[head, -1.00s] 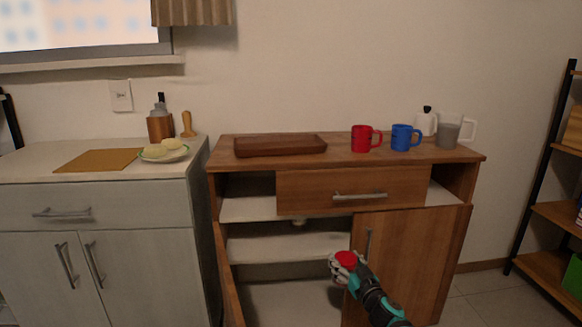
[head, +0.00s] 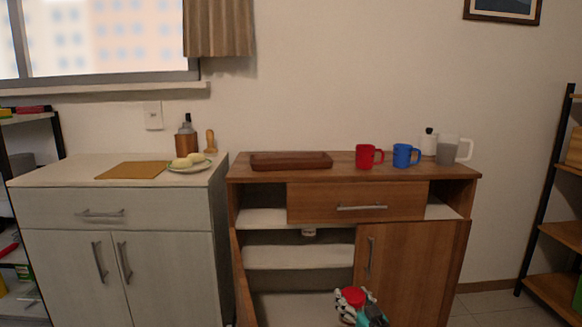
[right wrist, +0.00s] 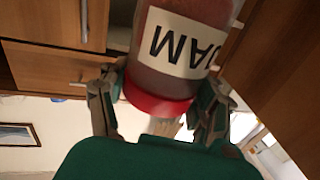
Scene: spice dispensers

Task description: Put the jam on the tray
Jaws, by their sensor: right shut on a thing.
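The jam jar (right wrist: 175,50) has a red lid and a white label reading JAM. It fills the middle of the right wrist view, upside down there. My right gripper (right wrist: 155,95) is shut on it, with a finger on each side near the lid. In the head view the jar's red lid (head: 354,297) shows between the fingers of my right gripper (head: 358,305), low in front of the wooden cabinet. The brown wooden tray (head: 291,167) lies empty on the cabinet top, above and left of the gripper. My left gripper is not in view.
The wooden cabinet (head: 407,262) has its left door (head: 242,277) open and shelves showing. A red mug (head: 367,157), a blue mug (head: 404,156) and a grey-filled jug (head: 448,150) stand right of the tray. A white cabinet (head: 170,262) stands left.

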